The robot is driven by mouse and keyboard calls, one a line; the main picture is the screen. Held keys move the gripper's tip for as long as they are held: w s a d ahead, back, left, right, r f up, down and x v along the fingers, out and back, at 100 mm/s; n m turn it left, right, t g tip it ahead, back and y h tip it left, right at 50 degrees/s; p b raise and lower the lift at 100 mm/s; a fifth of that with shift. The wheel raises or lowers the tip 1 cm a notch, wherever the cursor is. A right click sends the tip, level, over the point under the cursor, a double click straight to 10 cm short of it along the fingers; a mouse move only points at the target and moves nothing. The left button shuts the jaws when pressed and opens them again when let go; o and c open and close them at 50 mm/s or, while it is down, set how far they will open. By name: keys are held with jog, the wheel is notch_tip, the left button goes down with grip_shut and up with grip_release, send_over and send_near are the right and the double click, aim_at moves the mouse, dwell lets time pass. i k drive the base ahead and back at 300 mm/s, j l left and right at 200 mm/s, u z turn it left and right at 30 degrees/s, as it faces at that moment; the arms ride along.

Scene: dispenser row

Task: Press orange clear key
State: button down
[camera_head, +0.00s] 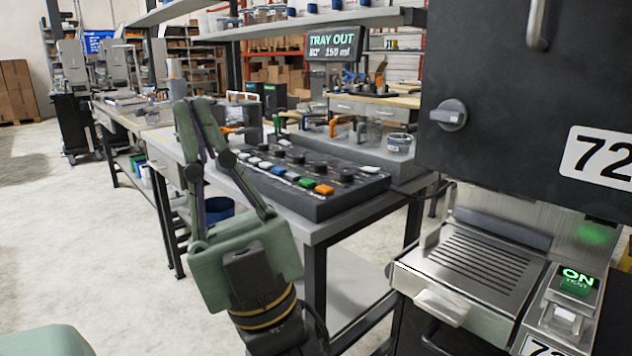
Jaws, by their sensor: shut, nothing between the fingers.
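The orange key (324,189) is at the near right end of the front row of keys on a dark control panel (330,205). No label is readable on the orange key.
The panel lies on a grey bench (310,233), with black knobs behind the keys. A display (333,43) reads "TRAY OUT 80° 150 ml". A dark machine (500,80) with a slotted tray (480,265) and a green "ON" switch (576,280) stands at right. Floor at left is clear.

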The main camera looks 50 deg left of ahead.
aim_at(323, 188)
jog(key=j+z, duration=0.1)
jog(key=j, duration=0.45)
jog(key=j+z, duration=0.1)
jog(key=j, duration=0.5)
jog(key=k+j, duration=0.1)
jog(key=j, duration=0.45)
jog(key=j+z, duration=0.15)
jog(key=j, duration=0.4)
jog(key=k+j+z, duration=0.1)
jog(key=j, duration=0.45)
jog(key=k+j+z, duration=0.1)
jog(key=j, duration=0.45)
jog(key=k+j+z, duration=0.1)
jog(key=j, duration=0.45)
jog(key=k+j, duration=0.2)
jog(key=j, duration=0.3)
jog(key=z, duration=0.05)
